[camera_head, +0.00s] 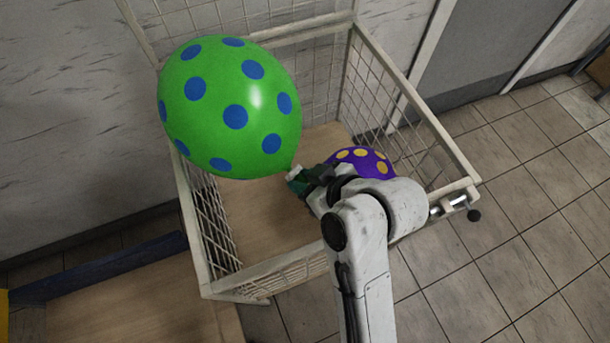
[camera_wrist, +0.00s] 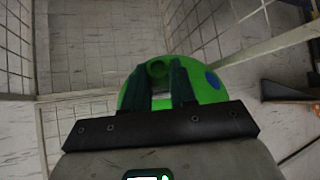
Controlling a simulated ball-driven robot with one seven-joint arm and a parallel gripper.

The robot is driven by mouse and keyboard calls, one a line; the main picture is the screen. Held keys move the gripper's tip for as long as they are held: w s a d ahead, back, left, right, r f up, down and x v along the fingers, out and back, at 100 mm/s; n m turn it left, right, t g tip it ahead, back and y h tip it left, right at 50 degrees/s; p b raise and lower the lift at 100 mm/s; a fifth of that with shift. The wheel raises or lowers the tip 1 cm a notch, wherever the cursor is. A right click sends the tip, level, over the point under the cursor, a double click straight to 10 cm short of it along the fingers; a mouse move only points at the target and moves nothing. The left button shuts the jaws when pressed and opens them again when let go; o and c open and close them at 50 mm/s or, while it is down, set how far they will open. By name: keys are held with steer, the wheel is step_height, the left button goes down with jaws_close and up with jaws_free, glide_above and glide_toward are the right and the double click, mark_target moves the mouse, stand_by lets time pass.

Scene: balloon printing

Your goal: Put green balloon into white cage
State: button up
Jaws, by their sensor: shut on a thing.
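The green balloon (camera_head: 228,108) with blue dots is held up by its tied end over the left part of the white cage (camera_head: 190,215). My gripper (camera_head: 296,178) is shut on the balloon's neck, above the cage's open top. In the wrist view the green balloon (camera_wrist: 208,82) shows behind the two dark fingers of my gripper (camera_wrist: 160,85). The cage is a wire-mesh frame with a wooden floor (camera_head: 265,205). My arm hides part of its front right side.
A purple balloon (camera_head: 375,162) with yellow dots sits inside the cage at the right, partly hidden by my arm. A wooden surface (camera_head: 140,305) with a dark blue edge lies at the lower left. Tiled floor (camera_head: 540,230) is clear on the right.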

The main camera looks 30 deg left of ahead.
steer(key=shift+f, duration=0.1)
steer(key=o, duration=0.9)
steer(key=s+d+r+p, duration=0.6)
steer(key=d+p, duration=0.1)
steer(key=p, duration=0.1)
steer(key=shift+s+d, duration=0.25)
steer(key=shift+d, duration=0.1)
stand_by(1.5)
